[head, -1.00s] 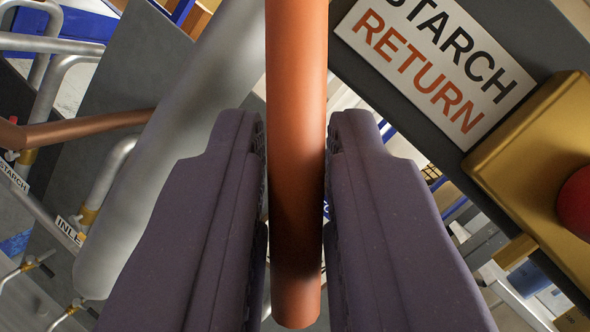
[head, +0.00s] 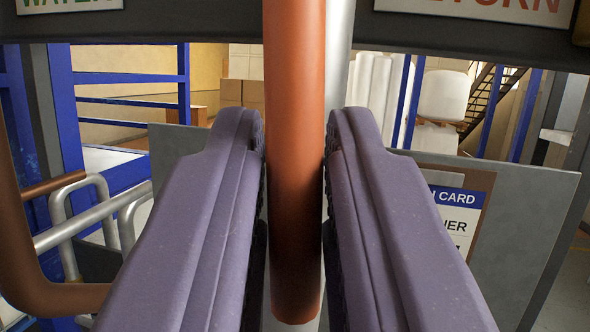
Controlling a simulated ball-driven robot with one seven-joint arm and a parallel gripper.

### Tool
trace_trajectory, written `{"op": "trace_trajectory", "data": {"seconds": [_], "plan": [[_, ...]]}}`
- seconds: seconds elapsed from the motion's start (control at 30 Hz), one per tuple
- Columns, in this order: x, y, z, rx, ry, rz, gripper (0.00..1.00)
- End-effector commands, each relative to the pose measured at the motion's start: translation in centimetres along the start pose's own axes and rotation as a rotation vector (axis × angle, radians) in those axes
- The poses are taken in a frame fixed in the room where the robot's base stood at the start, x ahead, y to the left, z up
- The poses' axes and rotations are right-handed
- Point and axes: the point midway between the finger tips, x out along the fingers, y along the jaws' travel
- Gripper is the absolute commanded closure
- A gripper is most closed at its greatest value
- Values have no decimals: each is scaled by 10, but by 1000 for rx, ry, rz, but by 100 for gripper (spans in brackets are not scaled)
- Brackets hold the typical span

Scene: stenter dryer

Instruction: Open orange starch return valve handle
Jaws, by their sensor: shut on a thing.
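The orange handle (head: 297,130) is a round orange-brown bar that runs upright through the middle of the head view. Its rounded lower end shows near the bottom. My gripper (head: 294,135) has its two purple-grey fingers on either side of the bar, shut on it. The bar's upper end runs out of the top of the frame, so its pivot and valve body are hidden. Part of a white sign with orange letters (head: 480,8), ending in "TURN", shows at the top right.
A sign with green letters (head: 68,5) is at the top left on a dark beam (head: 200,27). A brown pipe (head: 20,220) bends at the left, near silver pipes (head: 95,225). A grey panel (head: 530,215) with a card (head: 455,215) stands behind on the right. Blue rails stand farther back.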

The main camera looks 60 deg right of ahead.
Motion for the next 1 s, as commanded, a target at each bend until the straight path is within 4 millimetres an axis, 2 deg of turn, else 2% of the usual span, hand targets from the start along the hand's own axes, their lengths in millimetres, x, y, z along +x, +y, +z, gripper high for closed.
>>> {"op": "trace_trajectory", "data": {"seconds": [0.43, 0.47, 0.53, 0.83, 1.0], "plan": [[0, -2, 2, 7, -1, 3, 100], [0, -2, 2, 7, -1, 3, 76], [0, -2, 1, 7, -1, 3, 60], [-1, -1, 1, 8, 1, 3, 59], [-24, -2, 4, 10, 2, -1, 59]]}}
